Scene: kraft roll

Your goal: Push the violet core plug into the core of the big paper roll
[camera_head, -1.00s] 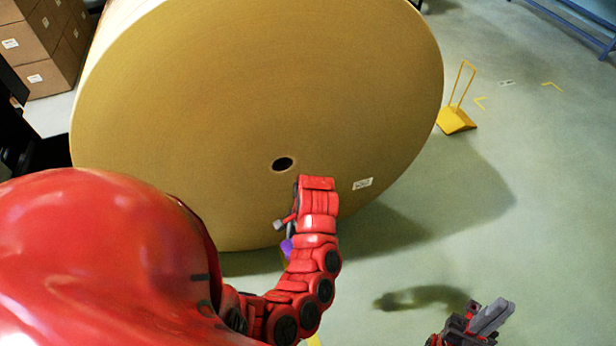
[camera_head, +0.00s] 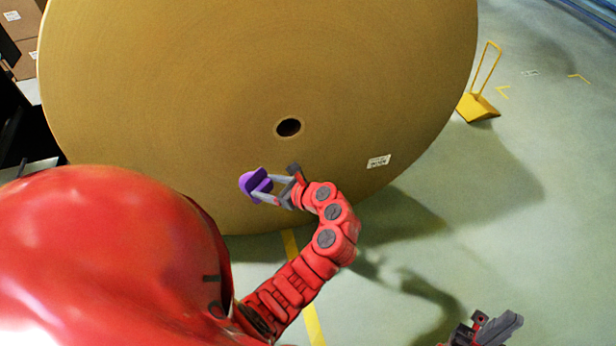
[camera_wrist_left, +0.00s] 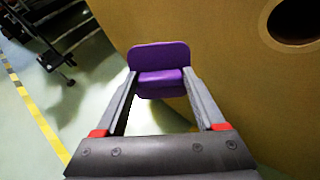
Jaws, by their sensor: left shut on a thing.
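The big paper roll (camera_head: 400,90) is a huge tan disc with its flat face towards me. Its core (camera_head: 288,127) is a dark round hole near the middle; it also shows at the top right of the left wrist view (camera_wrist_left: 296,20). My left gripper (camera_head: 268,190) is shut on the violet core plug (camera_head: 255,184), in front of the roll, below and left of the core. In the left wrist view the plug (camera_wrist_left: 160,60) sits between the fingertips, its wide flange beyond them. The plug is apart from the core. My right gripper (camera_head: 500,328) is at the bottom right edge, empty, its jaws unclear.
A yellow wheel chock with a handle (camera_head: 478,107) stands on the floor right of the roll. Cardboard boxes (camera_head: 20,40) are at the far left. A white label (camera_head: 378,162) is on the roll's face.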

